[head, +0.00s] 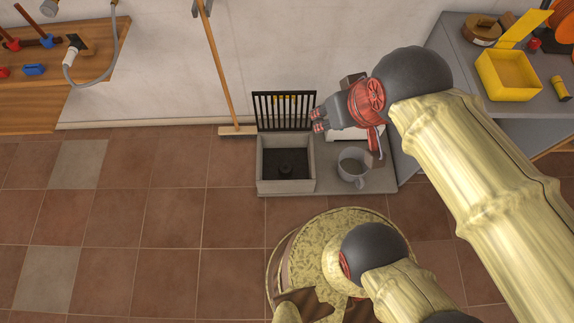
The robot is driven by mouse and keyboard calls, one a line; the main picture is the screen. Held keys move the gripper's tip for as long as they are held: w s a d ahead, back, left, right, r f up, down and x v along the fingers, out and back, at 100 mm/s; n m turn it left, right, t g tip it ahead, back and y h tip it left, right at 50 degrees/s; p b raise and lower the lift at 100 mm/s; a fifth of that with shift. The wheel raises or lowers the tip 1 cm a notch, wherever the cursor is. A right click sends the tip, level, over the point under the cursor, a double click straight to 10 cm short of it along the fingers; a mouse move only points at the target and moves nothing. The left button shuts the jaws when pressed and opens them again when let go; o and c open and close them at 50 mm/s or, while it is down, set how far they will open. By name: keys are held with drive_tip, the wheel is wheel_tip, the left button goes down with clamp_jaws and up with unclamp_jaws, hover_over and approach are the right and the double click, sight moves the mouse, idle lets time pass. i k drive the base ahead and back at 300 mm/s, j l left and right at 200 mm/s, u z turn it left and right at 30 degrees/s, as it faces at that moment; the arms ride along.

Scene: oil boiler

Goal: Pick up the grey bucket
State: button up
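The grey bucket (353,168) stands upright on a grey slab at the foot of the wall, right of an open-topped grey box. Its open top faces up and shows a grey inside. My gripper (317,121) is above and to the left of the bucket in the picture, pointing left, apart from it. It appears to hold nothing. The fingertips look close together from this angle, so whether it is open or shut is unclear. Part of my arm passes over the area right of the bucket.
The grey box (265,181) with a dark inside and a black grate (284,111) behind it stands left of the bucket. A broom (220,70) leans on the wall. A grey workbench (455,65) with a yellow bin (508,76) stands right. Tiled floor is clear at left.

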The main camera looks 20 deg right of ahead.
sight(352, 167)
drive_tip(key=k, duration=1.25)
drive_tip(key=z, duration=0.7)
drive_tip(key=k, duration=0.25)
drive_tip(key=i+z, duration=0.45)
drive_tip(key=i, duration=0.25)
drive_tip(key=i+j+z, duration=0.1)
drive_tip(key=i+z, duration=0.3)
drive_tip(key=i, duration=0.3)
